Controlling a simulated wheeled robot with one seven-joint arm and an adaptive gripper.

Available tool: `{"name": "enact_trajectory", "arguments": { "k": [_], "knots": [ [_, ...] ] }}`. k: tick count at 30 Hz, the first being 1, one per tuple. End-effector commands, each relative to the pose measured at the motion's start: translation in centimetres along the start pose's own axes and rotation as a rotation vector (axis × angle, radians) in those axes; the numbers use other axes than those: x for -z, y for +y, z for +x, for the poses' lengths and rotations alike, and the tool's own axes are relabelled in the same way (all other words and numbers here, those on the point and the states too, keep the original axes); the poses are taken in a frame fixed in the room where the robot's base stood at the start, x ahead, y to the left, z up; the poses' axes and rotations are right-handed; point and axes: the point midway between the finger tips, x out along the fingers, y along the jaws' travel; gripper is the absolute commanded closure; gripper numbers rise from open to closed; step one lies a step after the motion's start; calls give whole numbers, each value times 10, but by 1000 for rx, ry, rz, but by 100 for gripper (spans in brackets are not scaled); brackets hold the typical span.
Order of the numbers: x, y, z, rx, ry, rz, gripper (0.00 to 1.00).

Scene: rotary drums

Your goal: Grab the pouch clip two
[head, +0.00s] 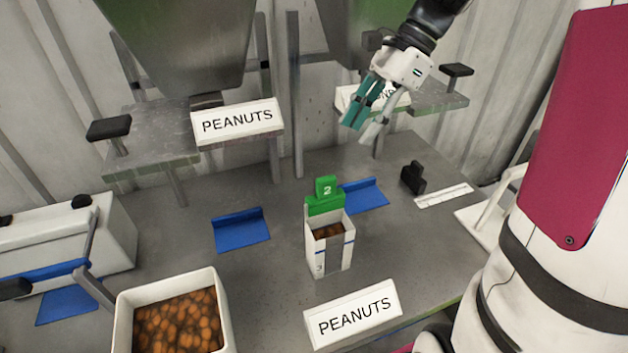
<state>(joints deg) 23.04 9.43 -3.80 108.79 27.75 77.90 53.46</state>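The pouch clip two is a green clip (325,197) with a white "2" on its upright tab. It sits on the top back edge of a small white open pouch (315,257) standing upright on the grey table, with brown nuts inside. My gripper (362,130) is at the upper right, above and behind the clip, well apart from it. Its fingers point down and left. They look spread, with a teal one and a pale one, and nothing shows between them.
Blue trays (241,231) lie left of and behind (364,196) the pouch. A PEANUTS sign (352,313) stands in front. A white bin of nuts (124,318) is at the front left. A black clip-like object (413,178) stands at right. Metal hoppers and ledges (150,152) rise behind.

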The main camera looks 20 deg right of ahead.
Motion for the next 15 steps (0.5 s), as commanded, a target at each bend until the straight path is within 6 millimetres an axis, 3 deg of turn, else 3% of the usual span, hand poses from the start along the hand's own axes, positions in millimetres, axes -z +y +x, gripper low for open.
{"name": "enact_trajectory", "arguments": {
  "k": [9, 15],
  "knots": [
    [-1, 2, 58, -4, -1, 1, 62],
    [-1, 1, 78, -3, 1, -2, 62]
  ]
}}
